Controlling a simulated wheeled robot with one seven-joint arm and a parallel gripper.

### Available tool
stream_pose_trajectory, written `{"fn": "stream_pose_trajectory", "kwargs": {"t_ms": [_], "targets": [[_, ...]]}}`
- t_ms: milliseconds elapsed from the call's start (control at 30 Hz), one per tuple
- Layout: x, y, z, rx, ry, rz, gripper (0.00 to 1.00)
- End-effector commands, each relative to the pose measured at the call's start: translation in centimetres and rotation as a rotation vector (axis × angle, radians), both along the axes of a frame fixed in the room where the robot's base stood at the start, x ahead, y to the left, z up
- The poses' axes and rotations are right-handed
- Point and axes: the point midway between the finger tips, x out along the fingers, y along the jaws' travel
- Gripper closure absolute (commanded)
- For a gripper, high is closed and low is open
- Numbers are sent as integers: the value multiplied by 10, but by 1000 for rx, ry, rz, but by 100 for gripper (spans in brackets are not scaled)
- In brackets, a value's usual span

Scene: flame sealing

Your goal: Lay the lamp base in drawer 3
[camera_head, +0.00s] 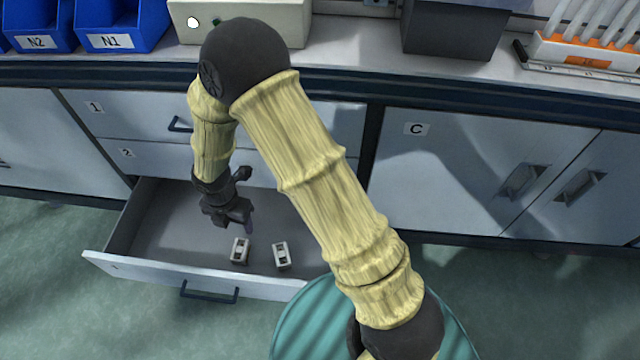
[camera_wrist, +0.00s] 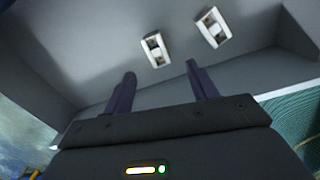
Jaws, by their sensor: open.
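The open drawer under drawers 1 and 2, the third down (camera_head: 150,270), is pulled out. Two small pale blocks with dark slots lie apart on its floor: a left block (camera_head: 240,251) and a right block (camera_head: 281,255). I cannot tell whether either is the lamp base. Both also show in the wrist view, one block (camera_wrist: 155,49) just beyond the fingertips and the other block (camera_wrist: 212,28) farther right. My gripper (camera_head: 247,226) is inside the drawer opening, above and behind the left block. In the wrist view my gripper (camera_wrist: 160,71) is open, with nothing between its fingers.
Drawer 1 (camera_head: 130,112) and drawer 2 (camera_head: 145,157) are shut above. Cabinet C (camera_head: 470,170) is shut at right. Blue bins (camera_head: 120,28), a pale box (camera_head: 285,22) and a tube rack (camera_head: 585,50) stand on the counter. The drawer's left part is bare.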

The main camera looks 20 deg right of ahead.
Motion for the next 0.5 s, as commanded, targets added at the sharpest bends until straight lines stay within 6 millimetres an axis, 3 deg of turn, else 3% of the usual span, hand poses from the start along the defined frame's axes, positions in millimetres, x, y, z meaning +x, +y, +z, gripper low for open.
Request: {"fn": "stream_pose_trajectory", "kwargs": {"t_ms": [233, 500], "targets": [[8, -78, 67, 30, -62, -705, 42], [-16, -164, 131, 127, -109, -1595, 42]]}}
